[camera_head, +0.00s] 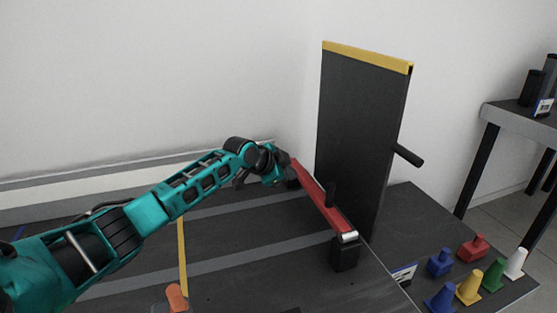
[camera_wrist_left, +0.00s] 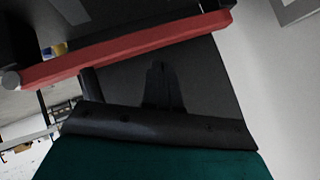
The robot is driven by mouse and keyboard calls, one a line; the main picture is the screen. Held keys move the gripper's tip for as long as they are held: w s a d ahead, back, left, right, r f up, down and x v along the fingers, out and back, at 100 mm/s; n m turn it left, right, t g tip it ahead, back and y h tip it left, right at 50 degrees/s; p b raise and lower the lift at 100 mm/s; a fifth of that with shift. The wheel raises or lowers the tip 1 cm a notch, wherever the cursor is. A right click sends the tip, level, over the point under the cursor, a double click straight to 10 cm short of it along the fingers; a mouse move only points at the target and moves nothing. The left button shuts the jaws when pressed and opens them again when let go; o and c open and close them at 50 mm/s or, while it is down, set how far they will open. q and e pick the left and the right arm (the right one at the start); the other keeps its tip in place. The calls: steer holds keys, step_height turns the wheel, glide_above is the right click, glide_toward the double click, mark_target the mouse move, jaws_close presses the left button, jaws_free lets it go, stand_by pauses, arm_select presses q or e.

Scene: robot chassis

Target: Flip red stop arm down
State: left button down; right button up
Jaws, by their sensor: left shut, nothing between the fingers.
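The red stop arm (camera_head: 318,196) is a long bar that runs from beside my left gripper toward the front right in the head view. Its near end has a silver pin and sits at a black block (camera_head: 344,255). A dark peg stands up from the bar. In the left wrist view the red bar (camera_wrist_left: 125,47) crosses the upper part of the picture. My left gripper (camera_head: 286,177) is at the far end of the bar. Its fingers (camera_wrist_left: 160,75) are shut and empty, just below the bar in the wrist view; contact cannot be told. My right gripper is not in view.
A tall dark panel (camera_head: 360,130) with a yellow top edge stands right behind the bar, with a black handle (camera_head: 408,155) on its right. Several coloured cones and blocks (camera_head: 469,288) stand at the lower right. An orange piece (camera_head: 177,297) lies at the front.

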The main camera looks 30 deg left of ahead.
arm_select(q)
steer(key=p+v, duration=0.1)
steer(key=v, duration=0.5)
steer(key=shift+r, duration=0.2)
steer(key=shift+w, duration=0.1)
steer(key=shift+d, duration=0.1)
